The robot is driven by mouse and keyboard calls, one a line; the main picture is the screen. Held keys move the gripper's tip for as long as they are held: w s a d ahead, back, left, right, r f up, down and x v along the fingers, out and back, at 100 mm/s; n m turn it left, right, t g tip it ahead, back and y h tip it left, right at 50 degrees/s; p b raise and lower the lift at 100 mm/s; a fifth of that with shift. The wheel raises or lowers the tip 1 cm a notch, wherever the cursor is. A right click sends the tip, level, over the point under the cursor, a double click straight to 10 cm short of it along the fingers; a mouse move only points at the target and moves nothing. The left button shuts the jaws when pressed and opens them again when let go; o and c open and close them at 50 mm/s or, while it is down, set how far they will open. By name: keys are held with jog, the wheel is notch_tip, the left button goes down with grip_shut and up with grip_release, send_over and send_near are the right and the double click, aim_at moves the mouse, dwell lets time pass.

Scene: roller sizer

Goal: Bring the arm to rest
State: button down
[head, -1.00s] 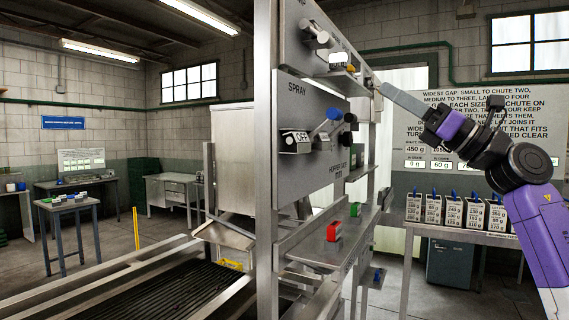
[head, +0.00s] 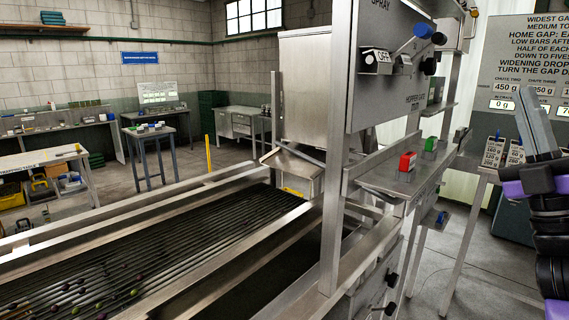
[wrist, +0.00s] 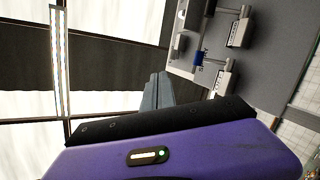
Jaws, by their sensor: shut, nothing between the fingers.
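My gripper (head: 538,128) is at the right edge of the head view, its grey fingers together and pointing up. My purple and black arm is folded below it. In the wrist view the shut fingers (wrist: 157,92) show beyond the purple housing, with nothing between them. The gripper is apart from the machine frame and appears in front of the sign board (head: 510,75).
The roller sizer (head: 150,240) fills the middle and left, with small dark fruit on its rollers. Tagged boxes (head: 494,152) stand behind.

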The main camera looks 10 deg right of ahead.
jog(key=s+a+f+m+g+h, duration=0.25)
jog(key=a+f+m+h, duration=0.2)
jog(key=f+m, duration=0.4)
jog(key=s+a+f+m+g+h+b, duration=0.15)
jog(key=s+a+f+m+h, duration=0.3)
jog(key=f, duration=0.75)
jog(key=s+a+f+m+g+h, duration=0.2)
jog(key=f+m+h, duration=0.3)
jog(key=f+m, duration=0.45)
jog(key=s+a+f+n+g+y+b, duration=0.1)
jog(key=s+a+f+g+y, duration=0.2)
jog(key=s+f, duration=0.7)
jog(key=s+a+f+g+y, duration=0.4)
jog(key=s+a+f, duration=0.4)
jog(key=s, duration=0.6)
jog(key=shift+a+f+n+g+b, duration=0.2)
jog(key=shift+f+n+g+b, duration=0.15)
jog(key=shift+f+g, duration=0.55)
